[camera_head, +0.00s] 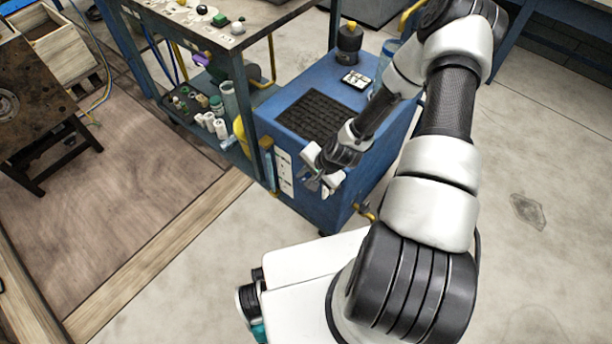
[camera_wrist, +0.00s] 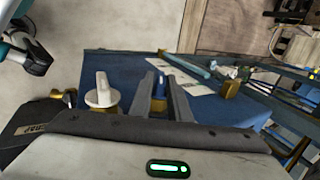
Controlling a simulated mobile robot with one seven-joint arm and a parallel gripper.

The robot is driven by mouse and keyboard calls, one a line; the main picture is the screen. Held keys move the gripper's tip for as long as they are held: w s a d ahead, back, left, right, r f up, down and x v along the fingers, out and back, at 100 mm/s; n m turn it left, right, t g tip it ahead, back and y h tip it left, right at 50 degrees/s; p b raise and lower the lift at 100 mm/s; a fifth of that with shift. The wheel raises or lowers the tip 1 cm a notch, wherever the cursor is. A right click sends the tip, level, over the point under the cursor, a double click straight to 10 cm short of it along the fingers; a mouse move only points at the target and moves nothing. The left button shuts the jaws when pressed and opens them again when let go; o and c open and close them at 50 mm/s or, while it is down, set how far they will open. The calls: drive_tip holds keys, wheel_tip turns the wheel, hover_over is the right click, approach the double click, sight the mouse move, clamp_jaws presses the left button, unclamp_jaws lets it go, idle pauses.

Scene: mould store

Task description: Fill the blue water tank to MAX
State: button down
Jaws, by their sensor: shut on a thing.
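The blue water tank (camera_head: 355,160) stands in the middle of the head view, a dark grille on its top. A level tube (camera_head: 267,165) with brass ends runs up its front left edge beside white labels (camera_head: 283,172); the tube also shows in the wrist view (camera_wrist: 190,64). I cannot read the level or the marks. My gripper (camera_head: 321,183) is at the tank's front face. In the wrist view its two fingers (camera_wrist: 167,92) are shut on a small blue piece (camera_wrist: 158,88), perhaps a valve handle, mostly hidden. A white knob on a brass body (camera_wrist: 102,93) is left of the fingers, apart from them.
A brass tap (camera_head: 366,212) juts from the tank low down. A workbench (camera_head: 225,30) with bottles on its shelf adjoins the tank at left. Floor at right is clear.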

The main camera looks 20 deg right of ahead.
drive_tip(key=shift+r+g+h+p, duration=0.1)
drive_tip(key=shift+g+h+p, duration=0.45)
drive_tip(key=shift+g, duration=0.15)
drive_tip(key=shift+w+a+g+h+p, duration=0.1)
drive_tip(key=shift+g+h+p, duration=0.4)
drive_tip(key=shift+g+h, duration=0.85)
drive_tip(key=shift+g+y, duration=0.25)
drive_tip(key=shift+y, duration=0.05)
drive_tip(key=c, duration=1.8)
unclamp_jaws()
drive_tip(key=shift+w, duration=0.1)
wheel_tip(320, 180, up, 17)
drive_tip(key=p, duration=0.3)
drive_tip(key=shift+w+a+r+p, duration=0.1)
drive_tip(key=shift+r+p, duration=0.05)
drive_tip(key=shift+p, duration=0.2)
